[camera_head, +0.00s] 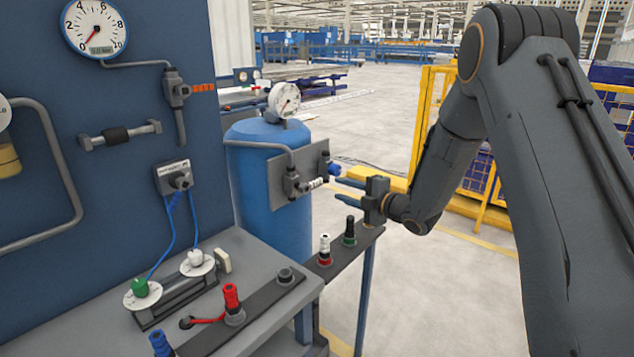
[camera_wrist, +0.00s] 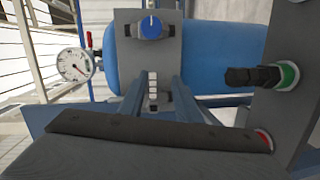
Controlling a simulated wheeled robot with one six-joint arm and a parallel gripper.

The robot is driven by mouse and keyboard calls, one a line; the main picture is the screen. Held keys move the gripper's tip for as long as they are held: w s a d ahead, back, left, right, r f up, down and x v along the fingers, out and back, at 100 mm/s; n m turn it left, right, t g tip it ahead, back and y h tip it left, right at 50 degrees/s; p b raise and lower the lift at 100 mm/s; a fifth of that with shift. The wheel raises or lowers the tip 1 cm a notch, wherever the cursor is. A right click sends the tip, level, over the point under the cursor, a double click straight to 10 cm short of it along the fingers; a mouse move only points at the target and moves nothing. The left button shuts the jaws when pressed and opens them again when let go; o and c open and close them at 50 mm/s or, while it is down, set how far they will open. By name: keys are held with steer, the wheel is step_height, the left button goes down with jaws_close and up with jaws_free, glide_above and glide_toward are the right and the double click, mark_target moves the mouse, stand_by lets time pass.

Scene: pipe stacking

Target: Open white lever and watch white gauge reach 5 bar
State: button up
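The white lever (camera_head: 314,184) is a short ribbed handle on a grey plate in front of the blue tank. A blue knob (camera_head: 333,170) sits close to it. My gripper (camera_head: 337,189) is open, its fingertips just right of the lever in the head view. In the wrist view the lever (camera_wrist: 153,98) shows between the two spread fingers, with no clear contact. A white gauge (camera_head: 285,98) stands on top of the tank; it also shows in the wrist view (camera_wrist: 74,65). Its numbers are too small to read.
A larger white gauge (camera_head: 93,27) on the blue wall panel has its needle near 0. A bench with red (camera_head: 232,300) and blue (camera_head: 160,343) valves lies in front. Black-green (camera_head: 349,232) and white-red (camera_head: 325,250) handles stand below my gripper. A yellow fence (camera_head: 425,110) is behind my arm.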

mark_target(318, 183)
steer(key=w+a+n+y, duration=0.1)
steer(key=a, duration=0.1)
steer(key=w+a+n+p, duration=0.1)
steer(key=a, duration=0.2)
steer(key=w+a+n+g+y+p, duration=0.1)
steer(key=w+a, duration=0.1)
steer(key=a, duration=0.1)
steer(key=shift+a+r+y, duration=0.2)
steer(key=shift+y, duration=0.1)
steer(key=shift+s, duration=0.1)
jaws_close()
